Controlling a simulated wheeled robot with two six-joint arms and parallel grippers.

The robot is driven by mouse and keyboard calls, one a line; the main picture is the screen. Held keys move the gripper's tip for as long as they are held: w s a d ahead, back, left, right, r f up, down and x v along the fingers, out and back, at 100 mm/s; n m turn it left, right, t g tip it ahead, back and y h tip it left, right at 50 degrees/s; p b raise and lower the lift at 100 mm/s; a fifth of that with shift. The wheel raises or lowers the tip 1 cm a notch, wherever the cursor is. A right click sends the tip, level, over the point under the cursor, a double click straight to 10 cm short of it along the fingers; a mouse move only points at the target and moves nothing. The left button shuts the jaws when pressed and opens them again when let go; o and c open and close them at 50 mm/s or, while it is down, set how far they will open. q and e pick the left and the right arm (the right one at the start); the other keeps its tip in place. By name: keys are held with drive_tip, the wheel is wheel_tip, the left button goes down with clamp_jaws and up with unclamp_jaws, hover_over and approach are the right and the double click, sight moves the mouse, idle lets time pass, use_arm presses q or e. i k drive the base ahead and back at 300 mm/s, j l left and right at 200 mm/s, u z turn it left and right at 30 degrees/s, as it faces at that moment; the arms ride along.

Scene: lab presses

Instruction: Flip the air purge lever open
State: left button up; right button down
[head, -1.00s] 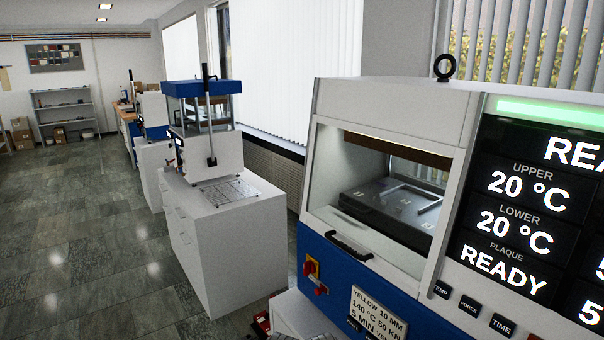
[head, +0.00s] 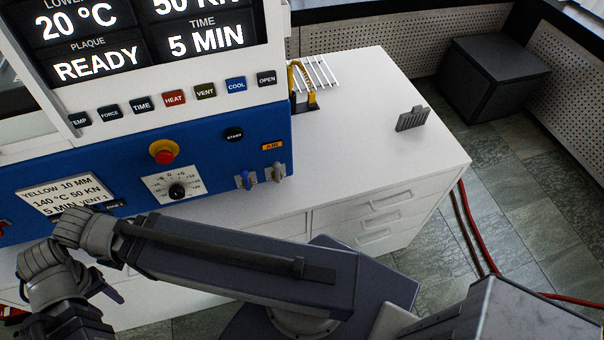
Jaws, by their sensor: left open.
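On the blue front panel, an orange label reading AIR (head: 272,146) sits above two small levers side by side. The right one, a grey lever (head: 279,172), is right below the label, and a blue-handled lever (head: 246,178) is to its left. Both look upright, but they are too small to tell their exact setting. My left gripper (head: 65,318) is at the lower left corner, partly cut off by the frame edge, open and well away from the levers. Its fingertips do not show clearly. My right gripper is not in view.
The panel also has a red button on yellow (head: 163,152), a dial (head: 177,190) and a row of labelled buttons. A white cabinet top (head: 375,95) carries a wire rack (head: 318,72) and a small grey block (head: 412,119). Red hoses (head: 470,235) run down its right side.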

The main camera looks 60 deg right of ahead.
sight(277, 165)
drive_tip(key=z, duration=1.9)
